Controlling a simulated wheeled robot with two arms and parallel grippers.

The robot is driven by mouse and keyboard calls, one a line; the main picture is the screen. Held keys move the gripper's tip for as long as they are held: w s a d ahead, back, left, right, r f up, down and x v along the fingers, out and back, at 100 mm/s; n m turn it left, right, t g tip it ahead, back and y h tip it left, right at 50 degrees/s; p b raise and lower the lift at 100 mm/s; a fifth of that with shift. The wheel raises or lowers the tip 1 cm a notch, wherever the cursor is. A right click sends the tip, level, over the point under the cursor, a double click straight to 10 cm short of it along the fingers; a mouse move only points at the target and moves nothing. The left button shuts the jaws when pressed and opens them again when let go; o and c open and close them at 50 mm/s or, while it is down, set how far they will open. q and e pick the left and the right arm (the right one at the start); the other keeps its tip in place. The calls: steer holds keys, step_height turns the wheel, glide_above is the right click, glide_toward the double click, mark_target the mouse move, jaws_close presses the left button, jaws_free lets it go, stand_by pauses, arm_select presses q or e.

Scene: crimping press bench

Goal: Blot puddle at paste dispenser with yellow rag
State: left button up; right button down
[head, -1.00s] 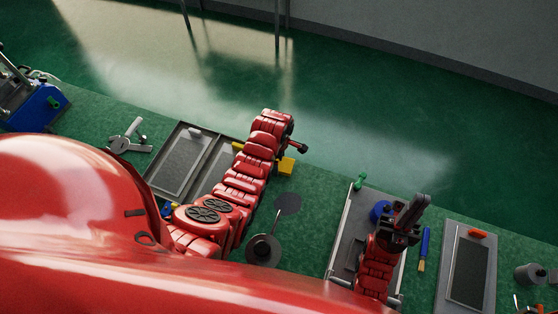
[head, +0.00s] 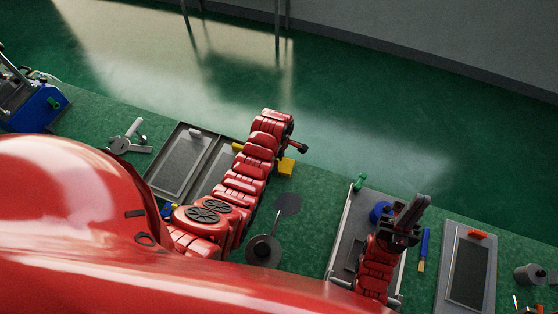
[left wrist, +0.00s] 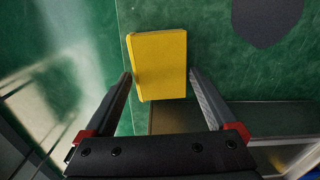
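The yellow rag (left wrist: 160,65), a folded block, lies on the green bench in the left wrist view. It also shows in the head view (head: 286,167), partly behind my left arm. My left gripper (left wrist: 161,74) is open, with its fingers on either side of the rag's near part. The dark puddle (head: 288,204) is a flat round patch on the bench; it also shows at the top right of the left wrist view (left wrist: 267,18). A dark round object (head: 263,250), perhaps the paste dispenser, stands by it. My right gripper (head: 411,212) is over the right-hand tray; its fingers are unclear.
A dark panel (head: 468,270) lies at the right. A blue machine (head: 36,108) stands far left.

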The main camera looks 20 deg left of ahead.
arm_select(q)
steer(key=shift+r, duration=0.3)
stand_by(0.5)
steer(key=shift+c, duration=0.3)
steer(key=c, duration=1)
steer(key=shift+r+p, duration=0.8)
steer(key=shift+r, duration=0.6)
steer(key=shift+r+p, duration=0.75)
steer(key=shift+r, duration=1.35)
